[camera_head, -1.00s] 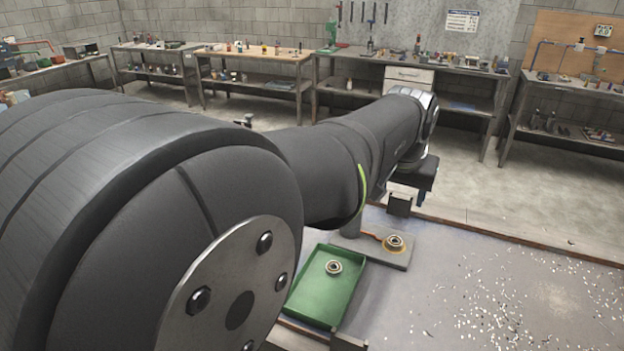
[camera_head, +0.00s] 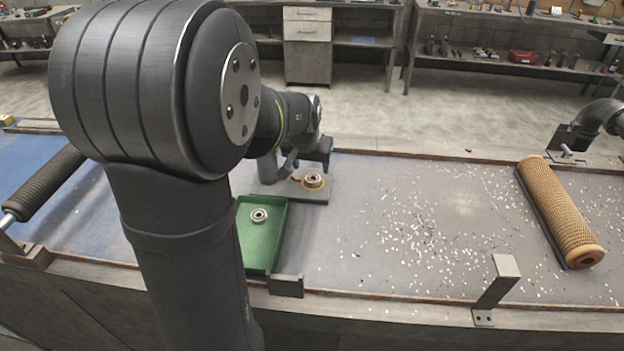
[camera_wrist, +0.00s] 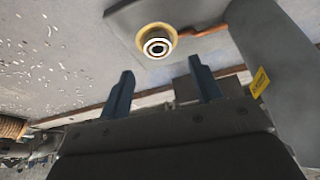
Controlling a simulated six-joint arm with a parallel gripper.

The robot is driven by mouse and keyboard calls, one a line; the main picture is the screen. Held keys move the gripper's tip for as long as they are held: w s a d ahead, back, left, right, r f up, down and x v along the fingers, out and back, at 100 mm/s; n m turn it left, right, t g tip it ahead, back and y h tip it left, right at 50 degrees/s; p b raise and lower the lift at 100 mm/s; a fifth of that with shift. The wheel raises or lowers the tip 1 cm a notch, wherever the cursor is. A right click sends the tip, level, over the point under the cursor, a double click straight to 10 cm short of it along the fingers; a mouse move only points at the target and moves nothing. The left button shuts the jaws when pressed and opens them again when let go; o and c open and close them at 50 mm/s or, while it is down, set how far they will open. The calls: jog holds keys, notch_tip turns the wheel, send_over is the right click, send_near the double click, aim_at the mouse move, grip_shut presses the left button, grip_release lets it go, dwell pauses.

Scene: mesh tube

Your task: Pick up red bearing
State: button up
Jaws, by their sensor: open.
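No plainly red bearing shows. A metal bearing (camera_head: 313,179) with an orange-yellow ring sits on a flat grey plate (camera_head: 290,195), with a reddish strip beside it. The same bearing (camera_wrist: 157,44) shows in the wrist view, just beyond the fingertips. A second, silver bearing (camera_head: 259,215) lies in a green tray (camera_head: 262,248) to the left of and nearer than the plate. My gripper (camera_wrist: 163,80) is open, its two blue fingers apart with nothing between them. In the head view it is partly hidden by my arm, behind the plate.
A tan mesh tube (camera_head: 562,215) lies at the right of the bench. A dark spring-like roller (camera_head: 45,188) is at the left. Upright metal brackets (camera_head: 497,280) stand at the front edge. White flecks cover the middle, which is otherwise clear.

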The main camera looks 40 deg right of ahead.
aim_at(312, 180)
jog(key=x, duration=0.3)
jog(key=shift+s+a+f, duration=0.1)
jog(key=shift+s+f, duration=0.1)
jog(key=shift+f, duration=0.3)
jog(key=shift+w+f, duration=0.2)
jog(key=shift+f, duration=0.35)
jog(key=shift+c, duration=0.2)
jog(key=c, duration=1.1)
